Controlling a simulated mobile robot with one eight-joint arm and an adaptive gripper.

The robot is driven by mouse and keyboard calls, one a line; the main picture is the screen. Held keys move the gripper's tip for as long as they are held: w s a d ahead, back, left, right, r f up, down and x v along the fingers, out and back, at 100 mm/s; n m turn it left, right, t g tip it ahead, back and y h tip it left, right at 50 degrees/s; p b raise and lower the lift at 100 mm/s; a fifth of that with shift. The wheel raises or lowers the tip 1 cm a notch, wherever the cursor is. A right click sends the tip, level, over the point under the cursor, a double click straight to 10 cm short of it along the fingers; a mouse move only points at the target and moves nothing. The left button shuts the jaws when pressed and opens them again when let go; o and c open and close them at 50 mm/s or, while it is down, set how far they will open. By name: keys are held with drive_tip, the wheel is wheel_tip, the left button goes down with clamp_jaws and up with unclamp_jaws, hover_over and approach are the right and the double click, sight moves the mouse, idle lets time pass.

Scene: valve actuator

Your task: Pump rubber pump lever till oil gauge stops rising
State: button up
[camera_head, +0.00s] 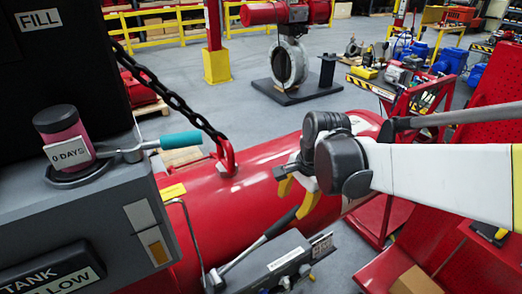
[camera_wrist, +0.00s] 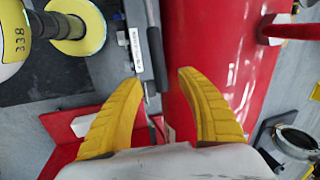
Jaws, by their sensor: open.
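The pump lever (camera_head: 282,222) has a black grip on a metal rod and slants up from the grey pump body (camera_head: 275,262), low in the middle of the head view. My gripper (camera_head: 296,196) has yellow fingers, open and empty, just above and right of the grip's end. In the wrist view, the dark lever grip (camera_wrist: 156,55) shows between the spread tips of my gripper (camera_wrist: 160,79), with a finger on each side. I cannot tell its depth from the tips. A small white and amber window (camera_head: 154,244) is on the grey cabinet; I cannot tell whether it is the oil gauge.
A big red cylinder (camera_head: 240,195) lies behind the lever, with a chain (camera_head: 170,95) fixed to its lug. A pink indicator (camera_head: 63,135) and a teal-handled lever (camera_head: 180,140) sit on the cabinet at left. A red cart (camera_head: 415,100) stands at right.

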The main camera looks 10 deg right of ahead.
sight(286, 219)
drive_tip(key=b+x, duration=0.1)
drive_tip(key=x, duration=0.4)
drive_tip(key=b+x, duration=0.1)
drive_tip(key=x, duration=0.4)
drive_tip(key=shift+s+a+f, duration=0.15)
drive_tip(key=shift+a+f, duration=0.1)
clamp_jaws()
